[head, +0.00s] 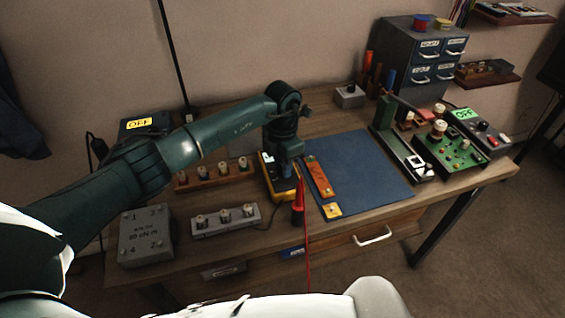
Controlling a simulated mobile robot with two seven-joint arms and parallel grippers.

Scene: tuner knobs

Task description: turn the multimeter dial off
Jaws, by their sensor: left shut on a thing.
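The multimeter (284,196), yellow with a dark face, lies on the table left of the blue mat. My left gripper (286,170) points down over its middle and is shut on the dial. The dial itself is hidden by the gripper, so its setting cannot be read. A red probe (298,214) and a red lead are at the multimeter's near right corner. My right gripper is not in view.
The blue mat (362,175) is mostly clear, with an orange strip (320,177) along its left edge. A grey knob box (226,221) and a wooden knob rack (187,181) stand left of the multimeter. Green circuit boards (450,158) and a drawer cabinet (410,50) stand right.

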